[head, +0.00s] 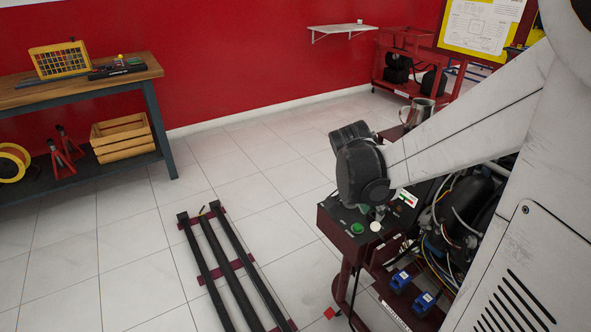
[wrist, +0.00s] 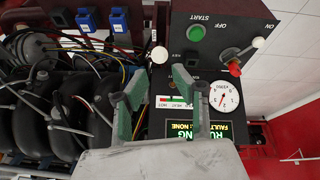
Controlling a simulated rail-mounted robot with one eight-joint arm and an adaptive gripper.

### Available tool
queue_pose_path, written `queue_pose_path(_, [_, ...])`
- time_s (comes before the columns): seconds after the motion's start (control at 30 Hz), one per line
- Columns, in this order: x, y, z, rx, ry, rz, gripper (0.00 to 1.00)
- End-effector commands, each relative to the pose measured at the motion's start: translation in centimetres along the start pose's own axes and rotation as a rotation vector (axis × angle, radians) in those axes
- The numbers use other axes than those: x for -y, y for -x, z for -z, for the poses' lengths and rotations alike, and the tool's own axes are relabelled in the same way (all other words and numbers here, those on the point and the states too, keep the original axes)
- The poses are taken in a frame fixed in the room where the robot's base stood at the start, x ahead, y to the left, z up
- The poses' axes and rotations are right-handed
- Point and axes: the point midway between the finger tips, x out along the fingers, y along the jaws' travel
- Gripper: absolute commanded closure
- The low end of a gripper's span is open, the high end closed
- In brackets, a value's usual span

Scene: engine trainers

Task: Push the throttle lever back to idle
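The control panel (wrist: 210,48) fills the upper middle of the wrist view. A white round knob (wrist: 159,55) stands at its left edge, beside the engine; it also shows in the head view (head: 376,226). A second white knob (wrist: 258,42) and a red knob (wrist: 234,68) sit near the OFF and ON marks. No throttle label is readable, so I cannot tell for certain which knob is the throttle lever's. My gripper (wrist: 163,97) is open and empty, its fingers apart over the panel's lower left; the first white knob shows just beyond the gap. In the head view, the wrist hides part of the panel.
A green START button (wrist: 196,33), a round gauge (wrist: 224,96) and a display reading running, fault none, are on the panel. The engine (wrist: 62,105) with hoses and wires is close on the left. Blue connectors (head: 400,281) stand below the panel. Floor rails (head: 232,270) lie at left.

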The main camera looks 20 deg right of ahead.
Motion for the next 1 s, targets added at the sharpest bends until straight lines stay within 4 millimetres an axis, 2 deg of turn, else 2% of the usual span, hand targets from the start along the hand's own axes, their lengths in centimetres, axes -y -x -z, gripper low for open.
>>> queue_pose_path(0.17, [0.0,-1.9,0.0,0.0,-0.005,-0.003,0.74])
queue_pose_path(0.7, [0.0,-11.4,0.0,0.001,-0.004,-0.001,0.74])
queue_pose_path(0.83, [0.0,-12.8,0.0,0.001,-0.003,-0.001,0.74])
queue_pose_path(1.0, [0.0,-13.6,0.0,0.0,-0.002,-0.001,0.74])
